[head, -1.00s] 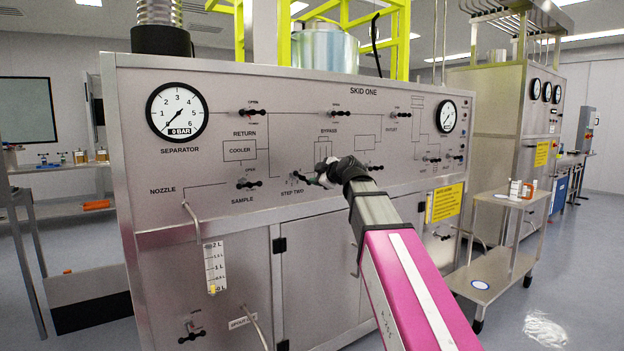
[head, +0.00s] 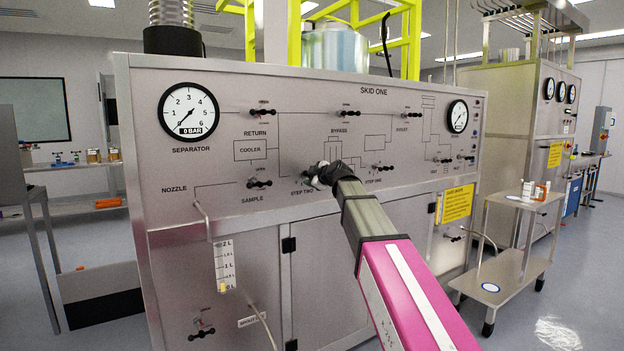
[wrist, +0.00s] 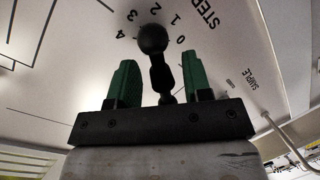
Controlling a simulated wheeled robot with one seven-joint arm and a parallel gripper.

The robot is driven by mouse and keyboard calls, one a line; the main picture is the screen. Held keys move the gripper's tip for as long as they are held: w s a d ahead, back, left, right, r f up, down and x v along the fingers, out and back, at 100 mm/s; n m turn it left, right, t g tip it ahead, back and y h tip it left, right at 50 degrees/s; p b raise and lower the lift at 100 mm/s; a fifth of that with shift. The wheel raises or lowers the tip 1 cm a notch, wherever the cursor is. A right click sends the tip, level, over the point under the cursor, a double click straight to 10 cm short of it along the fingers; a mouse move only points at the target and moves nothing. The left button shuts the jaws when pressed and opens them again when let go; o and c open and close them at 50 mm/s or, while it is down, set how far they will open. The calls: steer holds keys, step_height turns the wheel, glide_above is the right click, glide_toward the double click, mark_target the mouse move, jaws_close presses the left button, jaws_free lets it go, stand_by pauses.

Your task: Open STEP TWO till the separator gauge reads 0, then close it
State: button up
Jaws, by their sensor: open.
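The STEP TWO valve handle (wrist: 153,65) is black with a round knob, set in a dial marked 0 to 4. In the wrist view it stands between the two green fingertips of my gripper (wrist: 155,82), which is open, with gaps visible on both sides. Its exact setting cannot be told. In the head view my gripper (head: 322,176) covers most of the handle, above the STEP TWO label. The separator gauge (head: 188,110) is at the panel's upper left. Its needle points low left, near the zero end, and its plate reads 0 BAR.
Other black handles stand close by on the panel: SAMPLE (head: 259,183) to the left, STEP ONE (head: 378,168) to the right, and BYPASS (head: 345,113) above. A nozzle pipe (head: 202,220) hangs over a measuring cylinder (head: 224,268). A steel cart (head: 500,280) stands at right.

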jaws_close()
